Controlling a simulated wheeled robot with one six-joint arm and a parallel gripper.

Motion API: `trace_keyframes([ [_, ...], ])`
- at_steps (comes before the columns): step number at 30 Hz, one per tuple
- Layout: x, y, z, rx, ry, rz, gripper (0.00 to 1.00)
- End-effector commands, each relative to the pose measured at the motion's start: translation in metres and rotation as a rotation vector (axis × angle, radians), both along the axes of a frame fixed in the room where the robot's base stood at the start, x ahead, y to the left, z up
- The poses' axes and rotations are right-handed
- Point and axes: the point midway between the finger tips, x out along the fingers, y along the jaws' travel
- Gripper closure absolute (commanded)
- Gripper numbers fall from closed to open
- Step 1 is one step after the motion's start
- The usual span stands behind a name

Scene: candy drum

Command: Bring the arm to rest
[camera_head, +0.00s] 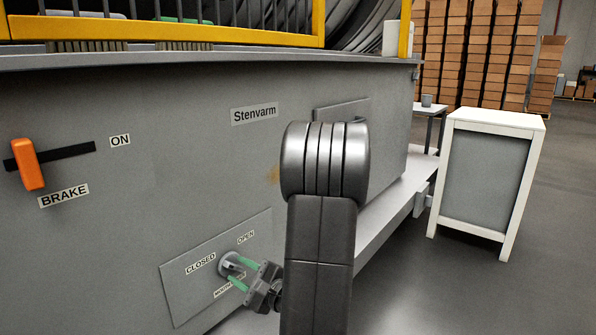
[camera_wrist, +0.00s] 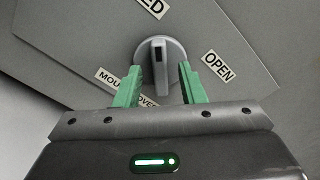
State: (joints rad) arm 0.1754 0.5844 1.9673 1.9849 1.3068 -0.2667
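My gripper (camera_head: 234,271) is at the grey panel low on the machine's side, in front of a round grey knob (camera_head: 229,262). In the wrist view, its two green fingers (camera_wrist: 160,72) are spread apart, one on each side of the knob (camera_wrist: 159,58), with a gap between. Nothing is held. The knob's raised bar with a dark mark points up in that view, towards the CLOSED label's side; the OPEN label (camera_wrist: 217,65) is to the right. My dark arm covers part of the machine in the head view.
An orange brake lever (camera_head: 28,165) sits at the left, below the ON label's height. A yellow guard rail (camera_head: 170,30) runs above. A white-framed cabinet (camera_head: 486,175) and a small table with a grey cup (camera_head: 427,100) stand right. Stacked boxes (camera_head: 480,55) are behind; open floor lies right.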

Motion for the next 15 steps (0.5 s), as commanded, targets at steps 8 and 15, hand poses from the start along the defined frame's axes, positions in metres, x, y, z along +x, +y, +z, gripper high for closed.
trace_keyframes([
  [8, 0.0056, 0.0066, 0.0054, 0.096, 0.124, -0.001, 0.64],
  [15, 0.0057, 0.0062, 0.0056, 0.2, 0.257, -0.001, 0.64],
])
